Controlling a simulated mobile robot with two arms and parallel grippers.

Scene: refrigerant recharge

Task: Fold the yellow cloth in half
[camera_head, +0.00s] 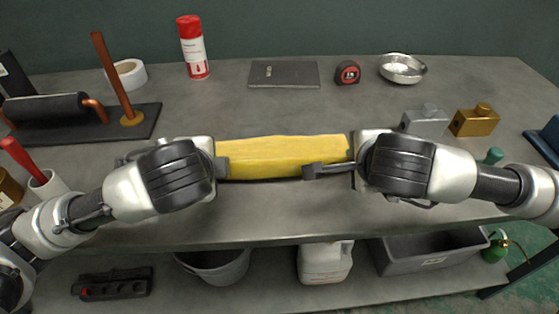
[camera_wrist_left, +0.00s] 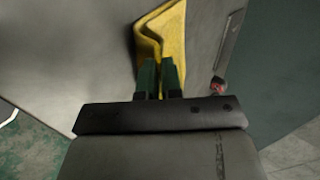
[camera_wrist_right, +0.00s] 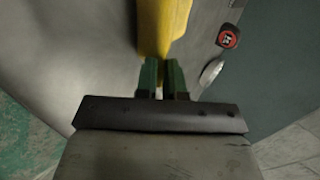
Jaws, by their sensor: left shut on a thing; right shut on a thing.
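The yellow cloth (camera_head: 283,157) is stretched between my two grippers as a long narrow band over the middle of the workbench. My left gripper (camera_head: 222,160) is shut on its left end, and my right gripper (camera_head: 325,170) is shut on its right end. In the left wrist view the green fingertips (camera_wrist_left: 160,75) pinch the cloth (camera_wrist_left: 163,32), which bunches into a crease there. In the right wrist view the fingertips (camera_wrist_right: 162,75) are close together at the end of the cloth (camera_wrist_right: 160,25). Whether the cloth touches the bench is unclear.
On the bench (camera_head: 220,110) stand a red-capped can (camera_head: 193,50), dark notebook (camera_head: 284,74), tape measure (camera_head: 348,72), metal bowl (camera_head: 402,68), silver block (camera_head: 425,121), brass block (camera_head: 474,120) and copper pipe stand (camera_head: 115,80). A lower shelf holds a bucket (camera_head: 215,268), white jug (camera_head: 325,262) and grey bin (camera_head: 430,255).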

